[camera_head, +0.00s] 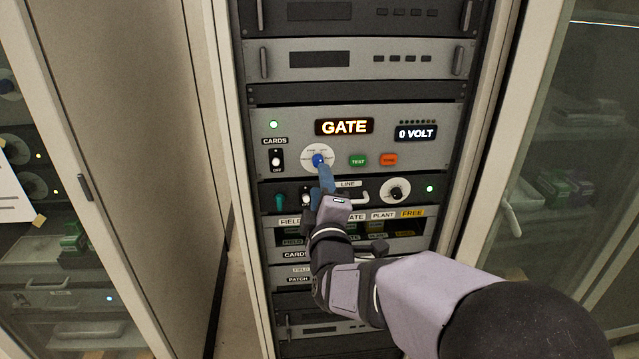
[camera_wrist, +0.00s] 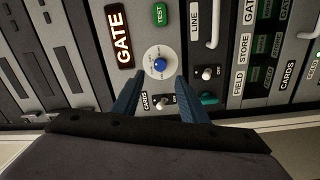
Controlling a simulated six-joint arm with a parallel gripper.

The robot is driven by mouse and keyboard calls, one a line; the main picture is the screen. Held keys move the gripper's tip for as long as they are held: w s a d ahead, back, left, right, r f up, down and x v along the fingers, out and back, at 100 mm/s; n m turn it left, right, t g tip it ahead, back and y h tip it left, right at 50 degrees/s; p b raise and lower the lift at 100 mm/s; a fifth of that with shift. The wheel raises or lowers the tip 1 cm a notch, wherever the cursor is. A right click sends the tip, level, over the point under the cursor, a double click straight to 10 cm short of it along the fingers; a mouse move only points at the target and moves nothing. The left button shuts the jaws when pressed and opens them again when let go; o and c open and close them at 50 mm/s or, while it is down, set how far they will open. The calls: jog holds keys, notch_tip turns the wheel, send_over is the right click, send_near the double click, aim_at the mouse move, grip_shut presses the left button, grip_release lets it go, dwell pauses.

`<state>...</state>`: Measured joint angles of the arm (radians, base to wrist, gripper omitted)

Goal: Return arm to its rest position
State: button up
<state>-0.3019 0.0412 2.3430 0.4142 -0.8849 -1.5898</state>
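My gripper (camera_head: 326,178) is in front of the rack, its blue fingertips just below the blue knob (camera_head: 319,159) on the GATE panel (camera_head: 290,140). In the wrist view my gripper (camera_wrist: 162,80) has its two fingers apart with nothing held between them. The blue knob (camera_wrist: 159,66) shows just beyond the gap between the tips, on a white round dial. I cannot tell how far the tips are from the panel. My arm reaches in from the lower right and hides part of the lower rack.
The green TEST button (camera_head: 358,160), a red-orange button (camera_head: 389,159) and the CARDS switch (camera_head: 277,160) flank the knob. A LINE panel with a black knob (camera_head: 395,191) and handle lies below. Glass-fronted cabinets stand left (camera_head: 60,250) and right (camera_head: 570,150).

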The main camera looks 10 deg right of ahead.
jog(key=s+a+f+m+g+y, duration=0.1)
jog(key=s+a+f+m+g, duration=0.1)
jog(key=s+f+m+g, duration=0.65)
jog(key=s+a+f+m+g+y, duration=0.1)
jog(key=s+a+f+g+y, duration=0.25)
jog(key=f, duration=1.05)
jog(key=s+d+f+m+g+h, duration=0.1)
jog(key=s+d+f+g+h, duration=0.15)
jog(key=s, duration=0.45)
jog(key=s+d+f+m+g+h, duration=0.1)
jog(key=s+d+f+m+g, duration=0.15)
jog(key=s, duration=0.45)
jog(key=s+d+r+m+g, duration=0.1)
jog(key=s+d, duration=0.3)
jog(key=d, duration=0.4)
jog(key=shift+d+m+h, duration=0.3)
jog(key=shift+m, duration=0.1)
jog(key=shift+r, duration=0.1)
